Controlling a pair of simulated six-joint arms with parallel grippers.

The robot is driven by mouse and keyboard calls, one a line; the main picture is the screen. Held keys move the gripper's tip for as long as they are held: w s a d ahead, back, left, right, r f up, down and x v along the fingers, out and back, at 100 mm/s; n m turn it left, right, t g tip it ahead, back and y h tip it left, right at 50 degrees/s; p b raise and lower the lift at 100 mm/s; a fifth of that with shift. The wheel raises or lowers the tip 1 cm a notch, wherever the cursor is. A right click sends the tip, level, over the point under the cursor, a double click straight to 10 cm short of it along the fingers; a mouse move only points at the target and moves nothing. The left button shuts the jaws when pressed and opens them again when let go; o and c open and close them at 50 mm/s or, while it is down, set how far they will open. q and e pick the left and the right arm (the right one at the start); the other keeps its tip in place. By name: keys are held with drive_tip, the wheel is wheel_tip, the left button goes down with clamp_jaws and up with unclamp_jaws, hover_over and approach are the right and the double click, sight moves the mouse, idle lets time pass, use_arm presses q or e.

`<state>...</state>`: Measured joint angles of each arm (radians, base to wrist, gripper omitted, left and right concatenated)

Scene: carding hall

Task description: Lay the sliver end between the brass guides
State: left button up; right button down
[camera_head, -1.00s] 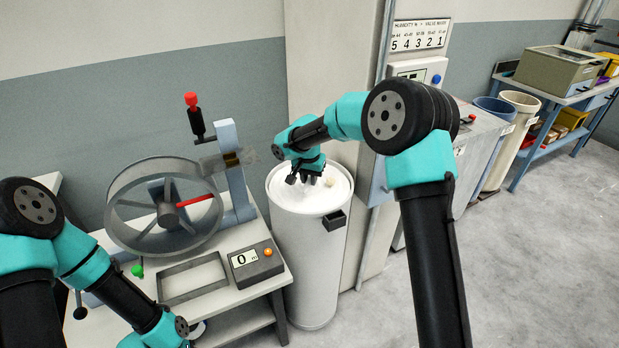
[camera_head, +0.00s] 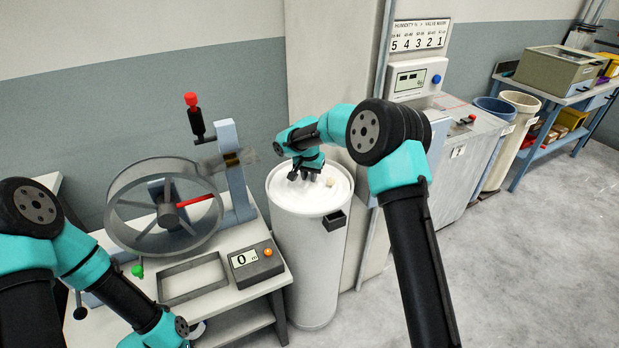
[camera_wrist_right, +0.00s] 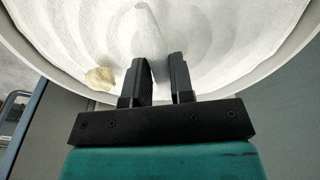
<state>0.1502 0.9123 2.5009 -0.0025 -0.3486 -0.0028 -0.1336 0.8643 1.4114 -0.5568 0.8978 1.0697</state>
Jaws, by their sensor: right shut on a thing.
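The white sliver (camera_head: 338,197) lies coiled in the top of a tall white can, and it fills the right wrist view (camera_wrist_right: 215,45). My right gripper (camera_head: 305,176) points down at the coils, near the can's back rim. In the right wrist view its two fingers (camera_wrist_right: 162,75) stand a little apart, shut on white sliver that blends with the coils behind. The brass guides (camera_head: 232,159) are small and dim on the blue-grey upright beside the wheel, left of the can. My left gripper is out of the picture; only its arm shows at lower left.
The can (camera_head: 308,260) stands against the bench's right side. A pale lump (camera_wrist_right: 100,78) lies on the coils near the rim. The bench holds a spoked wheel (camera_head: 115,205), a red-knobbed lever (camera_head: 192,110), a counter box (camera_head: 255,263) reading 0 and an empty frame (camera_head: 163,289).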

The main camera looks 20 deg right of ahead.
sight(308, 179)
drive_tip(key=shift+f, duration=0.45)
drive_tip(key=shift+f, duration=0.2)
drive_tip(key=c, duration=1)
unclamp_jaws()
drive_tip(key=shift+r, duration=0.15)
drive_tip(key=r, duration=0.8)
drive_tip(key=s+r, duration=0.1)
drive_tip(key=r, duration=0.3)
drive_tip(key=shift+s+a, duration=0.1)
drive_tip(key=shift+a, duration=0.3)
drive_tip(key=shift+o, duration=0.5)
